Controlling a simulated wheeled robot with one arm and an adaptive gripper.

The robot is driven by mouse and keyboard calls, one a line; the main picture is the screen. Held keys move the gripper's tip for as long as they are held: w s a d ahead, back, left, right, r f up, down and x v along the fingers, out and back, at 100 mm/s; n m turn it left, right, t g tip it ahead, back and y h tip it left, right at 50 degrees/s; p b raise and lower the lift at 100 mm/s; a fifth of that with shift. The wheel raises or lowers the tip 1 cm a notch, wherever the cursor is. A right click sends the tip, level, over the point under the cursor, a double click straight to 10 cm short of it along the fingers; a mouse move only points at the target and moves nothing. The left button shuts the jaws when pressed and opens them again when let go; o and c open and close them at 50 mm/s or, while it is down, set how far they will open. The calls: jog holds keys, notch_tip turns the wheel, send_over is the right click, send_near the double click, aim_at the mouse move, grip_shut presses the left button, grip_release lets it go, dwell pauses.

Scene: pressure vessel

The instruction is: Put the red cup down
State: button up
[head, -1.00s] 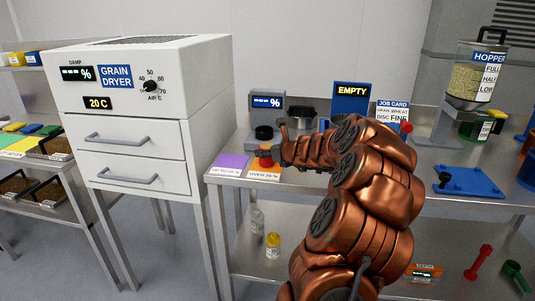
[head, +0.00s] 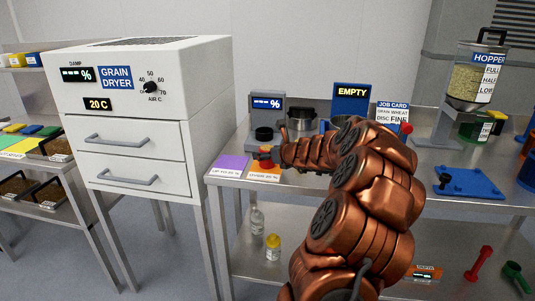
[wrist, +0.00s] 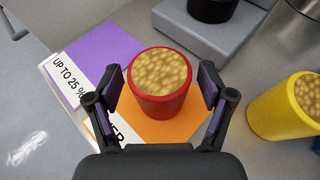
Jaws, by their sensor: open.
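The red cup (wrist: 160,100), filled with tan grain, stands upright on the orange card (wrist: 185,131) in the wrist view. My gripper (wrist: 162,88) is open around it, one finger on each side, with a visible gap at the left finger and a narrow one at the right. In the head view my gripper (head: 274,153) is at the table's left front, and the red cup (head: 265,163) is mostly hidden behind it.
A purple card (wrist: 88,58) lies to the left of the orange one. A yellow cup of grain (wrist: 287,108) stands close on the right. A grey device (wrist: 210,30) with a black top sits just behind. The grain dryer (head: 140,110) stands left of the table.

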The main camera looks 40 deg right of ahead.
jog(key=v, duration=1.2)
jog(key=shift+p, duration=0.35)
jog(key=w+a+n+g+y, duration=0.1)
jog(key=w+a+n+y, duration=0.15)
jog(key=a+n, duration=0.7)
jog(key=w+a+n+g+y, duration=0.2)
jog(key=a+n+y, duration=0.15)
jog(key=a, duration=1.25)
jog(key=s+a+f+n+g+y, duration=0.1)
jog(key=s+a+n, duration=0.15)
jog(key=a, duration=0.25)
jog(key=s+a+f+n+g+y, duration=0.1)
jog(key=s+a+n+g, duration=0.1)
jog(key=a+n, duration=0.3)
jog(key=s+a+f+n+g, duration=0.3)
jog(key=s+a+n, duration=0.2)
jog(key=s+a, duration=0.15)
jog(key=s+a+f+n+g, duration=0.25)
jog(key=s+a+n, duration=0.2)
jog(key=s, duration=0.35)
jog(key=s+d+f+n+g+h, duration=0.1)
jog(key=s+d+n+g+h, duration=0.1)
jog(key=s+n, duration=0.2)
jog(key=s+d+f+n+g+h, duration=0.1)
jog(key=s+d+n+h, duration=0.1)
jog(key=s, duration=0.7)
jog(key=shift+s+d+n+g+h, duration=0.15)
jog(key=shift+d+n+g+h, duration=0.2)
jog(key=shift+n+h, duration=0.55)
